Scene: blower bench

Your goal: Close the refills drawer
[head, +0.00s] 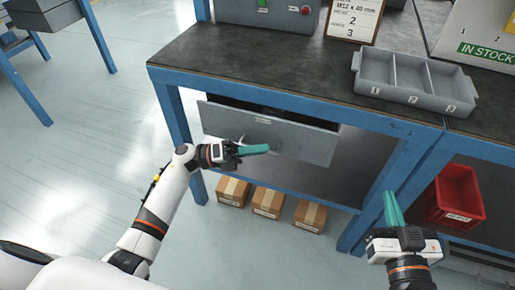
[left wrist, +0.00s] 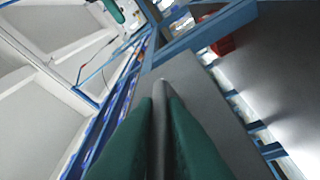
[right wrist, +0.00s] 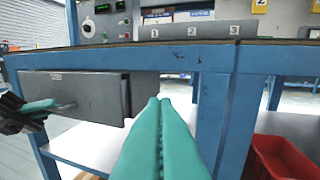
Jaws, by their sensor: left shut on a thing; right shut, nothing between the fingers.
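The refills drawer (head: 300,140) is a grey drawer under the dark bench top. It stands pulled out some way, with a dark gap behind the top of its front. Its front also shows in the right wrist view (right wrist: 85,95). My left gripper (head: 262,149) is at the drawer front, its teal fingers shut on the drawer's handle. In the left wrist view the grey handle bar (left wrist: 160,110) lies between the fingers. My right gripper (head: 393,208) is shut and empty, in front of the bench leg at the right, apart from the drawer.
A grey three-compartment tray (head: 411,97) sits on the bench top (head: 270,60). Several cardboard boxes, one of them here (head: 268,202), stand below the drawer. A red bin (head: 457,194) is on the right. Blue legs frame the bench.

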